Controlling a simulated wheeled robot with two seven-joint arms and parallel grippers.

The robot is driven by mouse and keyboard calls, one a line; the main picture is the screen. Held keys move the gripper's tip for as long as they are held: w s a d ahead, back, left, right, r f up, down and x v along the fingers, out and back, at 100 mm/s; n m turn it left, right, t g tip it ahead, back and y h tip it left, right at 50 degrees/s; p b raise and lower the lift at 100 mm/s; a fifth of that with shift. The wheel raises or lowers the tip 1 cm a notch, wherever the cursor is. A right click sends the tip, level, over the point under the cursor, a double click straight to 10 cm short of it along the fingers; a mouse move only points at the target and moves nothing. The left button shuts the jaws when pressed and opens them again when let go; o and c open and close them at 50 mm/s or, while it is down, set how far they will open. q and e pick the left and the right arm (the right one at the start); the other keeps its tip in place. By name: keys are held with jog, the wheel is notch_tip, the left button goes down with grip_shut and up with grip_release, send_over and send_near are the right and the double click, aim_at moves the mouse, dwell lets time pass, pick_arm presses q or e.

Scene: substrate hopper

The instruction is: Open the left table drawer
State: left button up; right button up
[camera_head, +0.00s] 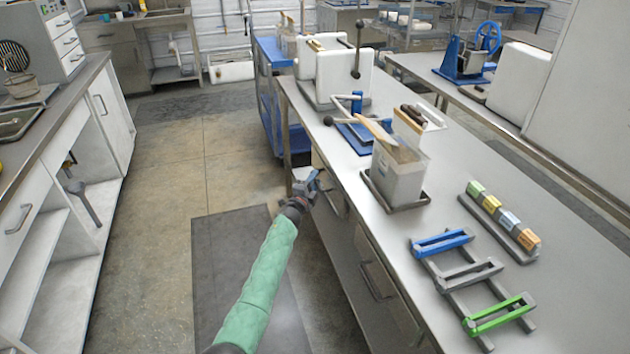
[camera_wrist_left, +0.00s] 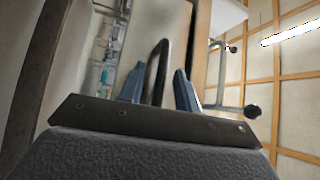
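The metal table (camera_head: 455,240) has drawers in its side facing the aisle. The far, left drawer (camera_head: 320,164) is partly hidden by my gripper, and I cannot tell whether it stands out from the table. My left gripper (camera_head: 316,183) is at this drawer's front. In the left wrist view its two blue fingers (camera_wrist_left: 160,90) are apart, and the curved dark drawer handle (camera_wrist_left: 157,70) passes between them. I see no clear contact with the handle. The nearer drawer (camera_head: 378,270) looks shut. My right gripper is not in view.
A white cabinet (camera_head: 60,230) lines the left. The floor aisle (camera_head: 165,170) between is clear.

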pick_arm(q)
jog(key=shift+w+d, duration=0.15)
jog(key=shift+w, duration=0.1)
jog(key=shift+c, duration=0.4)
grip_shut()
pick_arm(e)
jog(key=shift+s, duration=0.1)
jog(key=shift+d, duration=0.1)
